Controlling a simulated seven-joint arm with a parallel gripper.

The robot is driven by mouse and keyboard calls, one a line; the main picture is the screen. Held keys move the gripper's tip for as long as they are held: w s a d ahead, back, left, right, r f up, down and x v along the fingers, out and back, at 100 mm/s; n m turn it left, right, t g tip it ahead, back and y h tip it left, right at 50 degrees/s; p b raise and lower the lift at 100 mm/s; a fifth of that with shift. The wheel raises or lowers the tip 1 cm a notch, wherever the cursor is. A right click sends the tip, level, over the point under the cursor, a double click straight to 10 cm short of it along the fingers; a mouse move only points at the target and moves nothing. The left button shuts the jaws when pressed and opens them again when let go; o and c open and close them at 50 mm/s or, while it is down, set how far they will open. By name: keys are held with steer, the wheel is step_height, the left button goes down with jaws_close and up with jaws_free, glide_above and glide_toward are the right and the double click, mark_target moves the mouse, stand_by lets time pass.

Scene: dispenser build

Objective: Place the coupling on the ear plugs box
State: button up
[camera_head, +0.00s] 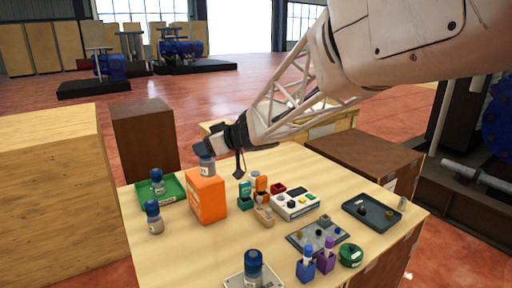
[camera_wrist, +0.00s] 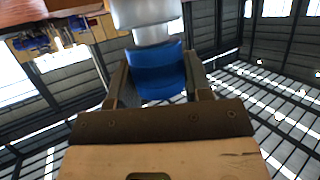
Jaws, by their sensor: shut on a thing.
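My gripper (camera_head: 203,149) is shut on a grey cylinder with a blue top (camera_wrist: 158,75), apparently the coupling. In the head view its grey lower part with a pale label (camera_head: 207,167) shows below the jaws, roughly upright. It is right over the top of the orange box (camera_head: 206,200), apparently the ear plugs box. I cannot tell whether its base touches the box. The orange box stands upright on the wooden table, with a small white label on its front. In the wrist view, the fingers flank the blue top.
Similar blue-topped bottles stand on the green tray (camera_head: 174,189), beside it (camera_head: 153,217), and on a pale tray at the front (camera_head: 253,268). Teal and orange items (camera_head: 253,190) and a white device (camera_head: 296,203) stand right of the box. A dark tray (camera_head: 372,211) lies far right.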

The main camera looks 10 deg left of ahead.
steer(key=w+a, duration=0.4)
steer(key=w, duration=0.1)
steer(key=shift+w+a+f, duration=0.15)
steer(key=shift+w+f, duration=0.05)
steer(key=shift+w, duration=0.15)
steer(key=shift+f, duration=0.1)
steer(key=shift+f, duration=1.7)
steer(key=shift+f, duration=0.1)
steer(key=o, duration=1.3)
steer(key=shift+f, duration=0.1)
steer(key=shift+c, duration=0.2)
steer(key=shift+r, duration=0.2)
steer(key=v, duration=1.2)
